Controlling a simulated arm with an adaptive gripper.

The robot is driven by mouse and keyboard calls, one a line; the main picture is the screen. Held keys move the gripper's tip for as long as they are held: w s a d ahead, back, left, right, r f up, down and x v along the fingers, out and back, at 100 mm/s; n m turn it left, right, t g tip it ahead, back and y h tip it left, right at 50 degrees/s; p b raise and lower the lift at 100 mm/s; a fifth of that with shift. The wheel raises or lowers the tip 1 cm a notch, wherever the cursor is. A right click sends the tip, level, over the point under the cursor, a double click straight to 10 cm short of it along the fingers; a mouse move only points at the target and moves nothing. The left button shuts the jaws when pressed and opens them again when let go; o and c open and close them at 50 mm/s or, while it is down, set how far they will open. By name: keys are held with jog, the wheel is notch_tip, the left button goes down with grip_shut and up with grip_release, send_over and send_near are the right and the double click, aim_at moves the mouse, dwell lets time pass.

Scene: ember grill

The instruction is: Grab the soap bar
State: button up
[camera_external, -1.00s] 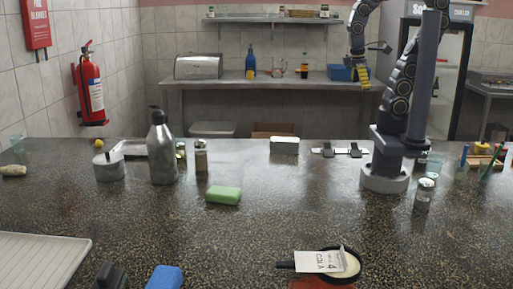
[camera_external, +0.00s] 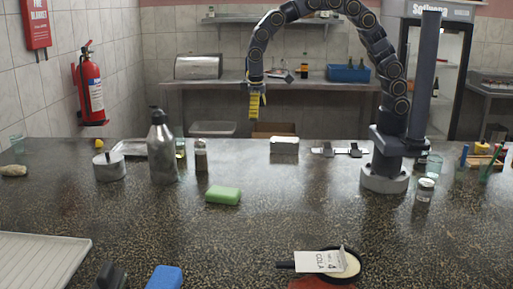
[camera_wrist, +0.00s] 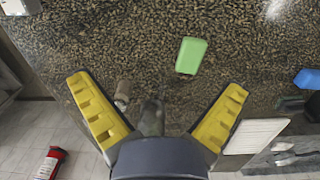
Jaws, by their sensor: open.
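The soap bar is a green block (camera_external: 223,195) lying on the dark speckled counter (camera_external: 250,235), a little left of the middle. In the wrist view the green soap bar (camera_wrist: 191,55) lies beyond the fingertips, slightly right of centre. My gripper (camera_external: 254,103) hangs pointing down, high above the back part of the counter, clear of the soap bar. Its yellow fingers (camera_wrist: 157,88) are spread open with nothing held between them.
A tall grey bottle (camera_external: 162,150) and a shaker (camera_external: 201,156) stand left of the soap bar. A lidded pot (camera_external: 109,168) is farther left. A blue block (camera_external: 164,278) and a pan (camera_external: 345,276) are at the front. The counter around the soap bar is clear.

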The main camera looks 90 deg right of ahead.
send_over(223, 190)
jog(key=shift+m+t, duration=0.3)
jog(key=shift+m, duration=0.1)
jog(key=f, duration=1.4)
jog(key=shift+w+d+f, duration=0.1)
jog(key=shift+w+f, duration=0.15)
jog(key=shift+f, duration=0.15)
jog(key=f, duration=0.8)
jog(key=shift+s, duration=0.25)
jog(key=c, duration=1.2)
jog(key=shift+r, duration=0.1)
